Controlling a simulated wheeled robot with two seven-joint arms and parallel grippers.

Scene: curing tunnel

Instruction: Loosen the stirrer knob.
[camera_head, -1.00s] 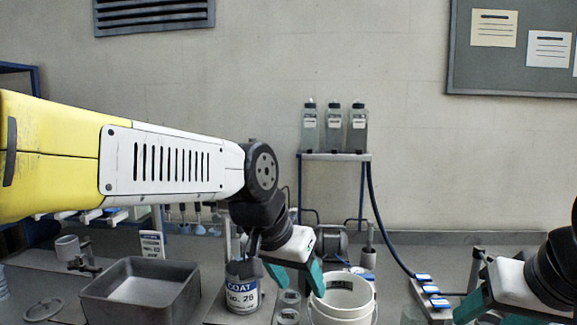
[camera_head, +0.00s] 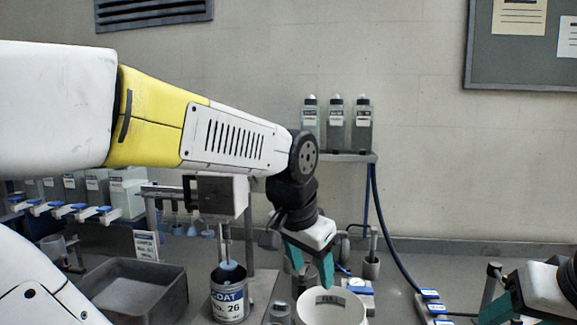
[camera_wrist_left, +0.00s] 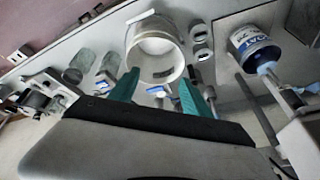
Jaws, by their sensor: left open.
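The stirrer (camera_head: 216,195) is a grey box on a post, with a thin shaft going down into an open can labelled "COAT No. 26" (camera_head: 228,308). A dark part (camera_head: 189,188) sits on the box's left side; I cannot tell whether it is the knob. In the left wrist view the can (camera_wrist_left: 250,47) and stirrer parts show at the right. My left gripper (camera_head: 311,268) is open and empty, pointing down near the white bucket (camera_head: 330,312), to the right of the stirrer. My right gripper (camera_head: 497,310) is at the lower right; its jaws are mostly hidden.
A grey metal tray (camera_head: 172,294) stands left of the can. Several bottles line the back left. Three bottles (camera_head: 336,125) stand on a shelf behind my left gripper. The white bucket also shows in the left wrist view (camera_wrist_left: 150,62), beyond the fingertips.

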